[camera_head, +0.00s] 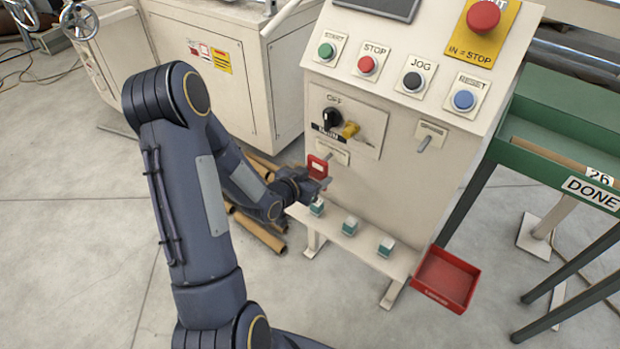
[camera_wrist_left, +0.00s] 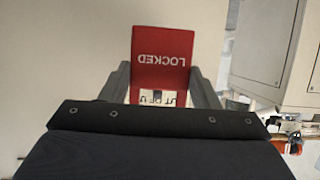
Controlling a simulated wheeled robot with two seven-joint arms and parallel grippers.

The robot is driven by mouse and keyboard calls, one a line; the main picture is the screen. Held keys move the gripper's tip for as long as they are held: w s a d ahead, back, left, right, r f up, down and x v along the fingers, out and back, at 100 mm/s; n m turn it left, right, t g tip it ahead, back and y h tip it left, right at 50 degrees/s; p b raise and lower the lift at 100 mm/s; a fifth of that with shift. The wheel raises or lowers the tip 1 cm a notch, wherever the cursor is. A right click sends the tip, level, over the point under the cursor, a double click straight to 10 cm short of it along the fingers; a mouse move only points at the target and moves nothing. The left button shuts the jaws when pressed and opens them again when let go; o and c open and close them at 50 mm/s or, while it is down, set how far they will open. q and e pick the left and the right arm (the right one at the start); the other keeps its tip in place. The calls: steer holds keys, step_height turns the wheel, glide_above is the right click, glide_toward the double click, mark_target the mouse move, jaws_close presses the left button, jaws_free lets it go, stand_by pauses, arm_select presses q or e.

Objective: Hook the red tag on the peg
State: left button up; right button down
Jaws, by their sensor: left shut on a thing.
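The red tag (camera_head: 317,167) is held upright close to the front of the beige control panel. My left gripper (camera_head: 313,184) is shut on the tag, holding it from the lower left side. In the left wrist view the tag (camera_wrist_left: 161,46) reads LOCKED upside down, with my two fingers (camera_wrist_left: 161,88) along its sides. A small grey peg (camera_head: 328,156) sticks out beside the tag, below the key switch plate. I cannot tell whether the tag is on this peg. Another grey peg (camera_head: 423,144) stands farther right under a small label. My right gripper is out of view.
A yellow key (camera_head: 350,130) and black knob (camera_head: 332,117) sit just above the tag. Below is a ledge (camera_head: 340,236) with several small teal-and-white blocks, and a red tray (camera_head: 446,279) to its right. A green DONE table (camera_head: 570,150) stands at right.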

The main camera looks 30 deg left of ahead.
arm_select(q)
steer(key=shift+w+d+p, duration=0.15)
steer(key=shift+w+p, duration=0.15)
steer(key=shift+w, duration=1)
steer(key=shift+w+f+b, duration=0.6)
steer(key=shift+w+b, duration=0.15)
steer(key=shift+b, duration=0.3)
steer(key=o, duration=1.1)
steer(key=shift+c, duration=0.2)
steer(key=shift+s, duration=0.1)
